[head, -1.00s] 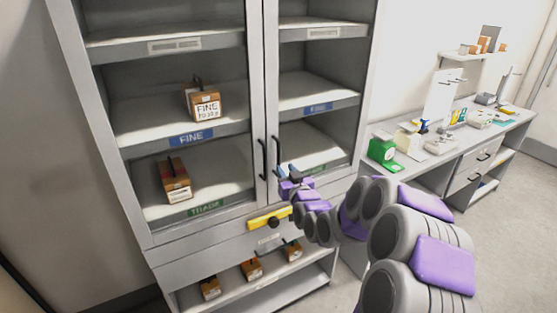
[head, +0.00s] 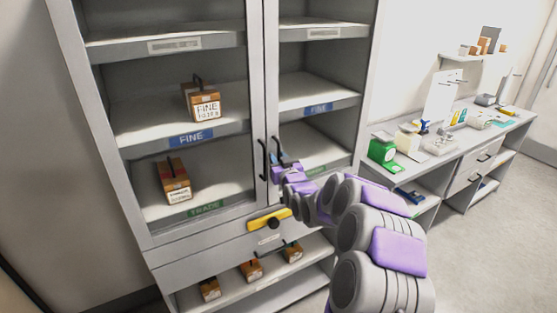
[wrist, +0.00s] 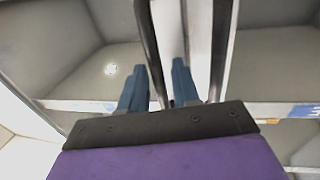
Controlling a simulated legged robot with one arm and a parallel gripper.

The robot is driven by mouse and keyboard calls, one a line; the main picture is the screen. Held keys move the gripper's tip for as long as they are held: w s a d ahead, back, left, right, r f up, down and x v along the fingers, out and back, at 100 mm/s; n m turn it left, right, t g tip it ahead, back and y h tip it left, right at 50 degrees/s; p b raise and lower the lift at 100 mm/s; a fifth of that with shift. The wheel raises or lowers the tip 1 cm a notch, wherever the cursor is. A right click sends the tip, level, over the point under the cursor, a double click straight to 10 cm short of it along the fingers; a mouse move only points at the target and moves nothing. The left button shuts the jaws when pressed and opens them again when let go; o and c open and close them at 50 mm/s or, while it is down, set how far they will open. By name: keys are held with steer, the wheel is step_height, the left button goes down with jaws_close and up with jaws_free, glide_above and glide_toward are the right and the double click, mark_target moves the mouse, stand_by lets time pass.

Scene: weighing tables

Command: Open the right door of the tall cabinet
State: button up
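The tall grey cabinet (head: 212,229) fills the left and middle of the head view. Its right door (head: 270,60) looks closed, with a dark vertical handle (head: 275,148) near the centre seam. The left door's handle (head: 263,160) stands just left of it. My gripper (head: 280,163) is at the lower part of the right door's handle, covering some of it. In the wrist view, my gripper's blue fingers (wrist: 158,88) are apart, and a dark handle bar (wrist: 151,50) runs between them. A second bar (wrist: 220,50) lies right of the fingers. Contact cannot be told.
A yellow piece with a dark knob (head: 270,220) is below the doors, above an open shelf with small boxes (head: 251,270). A bench (head: 450,158) with instruments stands at right.

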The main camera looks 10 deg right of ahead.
steer(key=shift+c, duration=0.3)
jaws_close()
